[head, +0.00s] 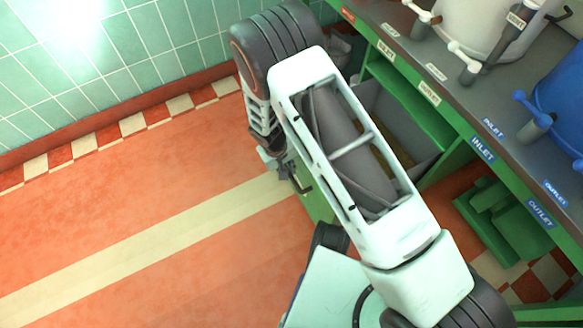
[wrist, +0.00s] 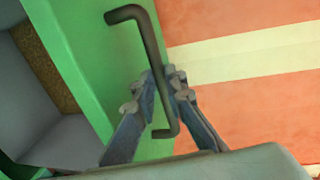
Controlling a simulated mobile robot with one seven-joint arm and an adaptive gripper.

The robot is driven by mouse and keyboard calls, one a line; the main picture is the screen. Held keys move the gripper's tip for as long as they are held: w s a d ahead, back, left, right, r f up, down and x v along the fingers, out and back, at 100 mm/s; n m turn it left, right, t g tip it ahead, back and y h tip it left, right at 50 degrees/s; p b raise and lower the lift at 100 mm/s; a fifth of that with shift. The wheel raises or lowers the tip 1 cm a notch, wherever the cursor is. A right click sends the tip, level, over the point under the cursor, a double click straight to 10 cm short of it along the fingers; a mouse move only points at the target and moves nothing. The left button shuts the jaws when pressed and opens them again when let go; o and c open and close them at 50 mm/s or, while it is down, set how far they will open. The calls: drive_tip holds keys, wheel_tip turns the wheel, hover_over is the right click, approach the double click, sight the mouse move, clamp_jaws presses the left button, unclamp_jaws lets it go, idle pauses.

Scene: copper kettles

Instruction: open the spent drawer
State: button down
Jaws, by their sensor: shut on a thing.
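A green drawer front (wrist: 85,60) with a dark bar handle (wrist: 140,20) fills the left and middle of the wrist view. My gripper (wrist: 166,90) is shut on the lower part of this handle, one finger on each side. In the head view my gripper (head: 288,172) is at the handle, beside the green front (head: 318,204), partly hidden by my arm. Behind the front is a grey drawer box (head: 408,128), visibly open from above, with something brown inside. My arm covers much of it. No label reading "spent" is legible on the drawer.
The dark counter (head: 465,95) above has INLET and OUTLET labels, a white vessel (head: 470,25) and a blue vessel (head: 562,95) with taps. A green object (head: 500,218) lies in the lower right bay. The orange floor (head: 130,220) on the left is clear.

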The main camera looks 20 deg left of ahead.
drive_tip(key=c, duration=2)
unclamp_jaws()
drive_tip(key=shift+o, duration=0.2)
wheel_tip(320, 180, up, 12)
drive_tip(key=s+a, duration=0.1)
drive_tip(key=s, duration=0.1)
drive_tip(key=shift+a, duration=0.3)
drive_tip(key=shift+w+f, duration=0.1)
